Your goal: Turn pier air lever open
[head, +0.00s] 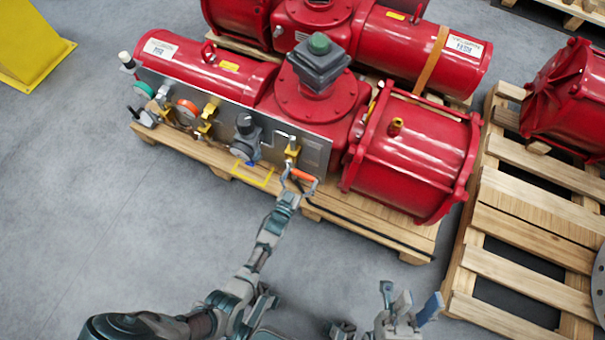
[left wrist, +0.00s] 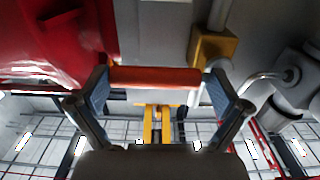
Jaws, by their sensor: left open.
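An orange lever handle (head: 303,175) sits by a yellow brass valve (head: 292,151) at the right end of the grey panel (head: 315,152). My left gripper (head: 299,181) is at this lever, its fingers spread on either side of the handle. In the left wrist view the orange handle (left wrist: 155,77) lies crosswise between the two fingertips, which are wide apart; contact with either finger is unclear. My right gripper (head: 410,304) is low in the head view, away from the panel, with its fingers apart and nothing between them.
The red actuator (head: 420,150) stands on a wooden pallet (head: 345,220). A grey regulator (head: 246,140) and other valves sit left of the lever. Another pallet (head: 520,210) is at right, a yellow stand (head: 35,45) at upper left. The floor at left is clear.

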